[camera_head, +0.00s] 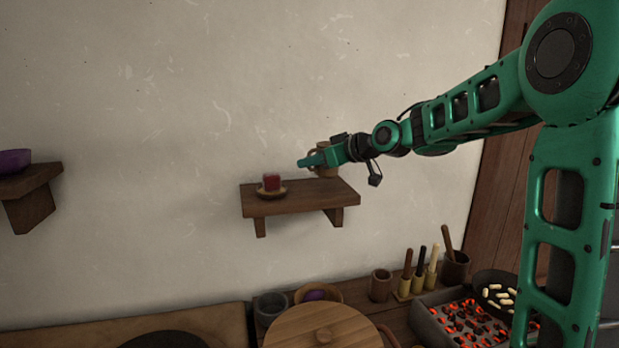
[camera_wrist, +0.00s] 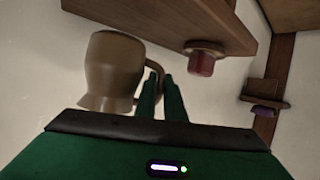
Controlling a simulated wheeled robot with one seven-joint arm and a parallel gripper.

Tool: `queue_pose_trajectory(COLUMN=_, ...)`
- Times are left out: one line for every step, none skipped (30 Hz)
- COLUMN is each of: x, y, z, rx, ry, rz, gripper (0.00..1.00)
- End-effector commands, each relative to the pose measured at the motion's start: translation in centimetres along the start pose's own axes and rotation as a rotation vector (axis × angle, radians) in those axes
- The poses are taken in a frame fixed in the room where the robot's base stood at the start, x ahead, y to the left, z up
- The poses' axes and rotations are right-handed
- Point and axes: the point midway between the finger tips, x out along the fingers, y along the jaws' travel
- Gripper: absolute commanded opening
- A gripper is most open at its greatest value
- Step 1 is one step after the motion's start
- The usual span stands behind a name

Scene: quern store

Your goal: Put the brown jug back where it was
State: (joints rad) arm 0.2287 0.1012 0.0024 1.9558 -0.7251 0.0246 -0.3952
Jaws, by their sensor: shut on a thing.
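The brown jug (camera_wrist: 113,68) shows in the wrist view, where it appears upside down because of the camera's roll. Its handle lies between the fingers of my gripper (camera_wrist: 161,90), which is shut on it. In the head view the jug (camera_head: 325,158) is partly hidden behind my gripper (camera_head: 306,161), at the right part of the small wall shelf (camera_head: 300,196). The jug is at or just over the shelf top; I cannot tell whether it touches. The shelf also shows in the wrist view (camera_wrist: 160,18).
A red cup (camera_head: 271,182) on a saucer (camera_head: 271,193) stands on the shelf's left part. Another shelf (camera_head: 38,180) with a purple thing (camera_head: 14,160) is at far left. Below are a round wooden lid (camera_head: 322,325), a brazier of glowing coals (camera_head: 470,322) and a dark pan (camera_head: 492,284).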

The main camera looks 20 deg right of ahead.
Motion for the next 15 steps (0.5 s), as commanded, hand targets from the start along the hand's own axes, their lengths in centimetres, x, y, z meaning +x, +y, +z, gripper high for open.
queue_pose_trajectory(x=0.2, y=0.0, z=0.5, rx=0.002, ry=-0.001, rz=-0.001, gripper=0.00)
queue_pose_trajectory(x=0.3, y=-0.1, z=0.8, rx=0.003, ry=-0.002, rz=-0.001, gripper=0.00)
queue_pose_trajectory(x=0.5, y=-0.1, z=1.3, rx=0.003, ry=-0.003, rz=-0.001, gripper=0.00)
queue_pose_trajectory(x=0.7, y=-0.1, z=1.7, rx=0.002, ry=-0.002, rz=-0.001, gripper=0.00)
queue_pose_trajectory(x=0.8, y=-0.1, z=2.1, rx=0.003, ry=-0.003, rz=-0.001, gripper=0.00)
queue_pose_trajectory(x=1.1, y=-0.2, z=2.6, rx=0.004, ry=-0.004, rz=-0.001, gripper=0.00)
queue_pose_trajectory(x=1.2, y=-0.2, z=2.9, rx=0.003, ry=-0.003, rz=-0.001, gripper=0.00)
queue_pose_trajectory(x=1.3, y=-0.2, z=3.1, rx=0.002, ry=-0.002, rz=0.000, gripper=0.00)
queue_pose_trajectory(x=1.4, y=-0.2, z=3.3, rx=0.001, ry=-0.001, rz=0.000, gripper=0.00)
queue_pose_trajectory(x=1.4, y=-0.2, z=3.4, rx=0.000, ry=-0.001, rz=0.000, gripper=0.00)
queue_pose_trajectory(x=1.4, y=-0.2, z=3.4, rx=0.000, ry=0.000, rz=0.000, gripper=0.00)
queue_pose_trajectory(x=1.4, y=-0.2, z=3.3, rx=0.000, ry=0.000, rz=0.000, gripper=0.00)
queue_pose_trajectory(x=1.4, y=-0.2, z=3.3, rx=0.000, ry=0.000, rz=0.000, gripper=0.00)
queue_pose_trajectory(x=1.4, y=-0.2, z=3.3, rx=0.000, ry=0.000, rz=0.000, gripper=0.00)
queue_pose_trajectory(x=1.4, y=-0.2, z=3.3, rx=0.000, ry=0.000, rz=0.000, gripper=0.00)
